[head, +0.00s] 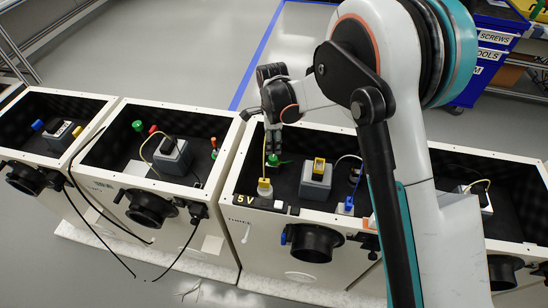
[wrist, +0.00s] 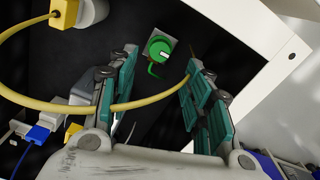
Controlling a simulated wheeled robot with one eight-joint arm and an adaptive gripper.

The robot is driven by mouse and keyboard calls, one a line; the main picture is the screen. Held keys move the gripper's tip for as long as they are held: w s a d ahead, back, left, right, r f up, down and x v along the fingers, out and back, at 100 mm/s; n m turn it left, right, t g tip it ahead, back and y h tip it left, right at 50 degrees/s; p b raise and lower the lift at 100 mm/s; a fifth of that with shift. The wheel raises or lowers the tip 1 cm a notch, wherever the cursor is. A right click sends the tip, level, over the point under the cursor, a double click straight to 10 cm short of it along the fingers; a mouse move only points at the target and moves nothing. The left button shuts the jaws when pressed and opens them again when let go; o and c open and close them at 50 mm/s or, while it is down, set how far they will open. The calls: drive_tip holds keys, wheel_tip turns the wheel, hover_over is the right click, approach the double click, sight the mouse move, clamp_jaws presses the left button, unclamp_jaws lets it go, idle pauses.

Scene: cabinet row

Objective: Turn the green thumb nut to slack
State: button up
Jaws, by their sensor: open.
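The green thumb nut (wrist: 159,49) sits on a small grey plate in the dark interior of an open cabinet, with a white mark on its face and a green piece beside it. In the head view it is the green spot (head: 279,161) below my gripper (head: 273,140). In the wrist view my gripper (wrist: 162,62) is open and empty, one finger on each side of the line to the nut. The nut shows just beyond the fingertips, apparently not gripped. The remaining gap to it is hard to judge.
A yellow cable (wrist: 60,106) crosses between the fingers; I cannot tell whether it touches them. In the same cabinet stand a grey block with a yellow top (head: 318,172) and a blue plug (head: 346,204). The cabinet's white rim (wrist: 272,70) is close on the right.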

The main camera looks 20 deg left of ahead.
sight(273, 158)
wheel_tip(273, 158, down, 8)
drive_tip(key=shift+r+b, duration=0.1)
drive_tip(key=shift+b, duration=1.15)
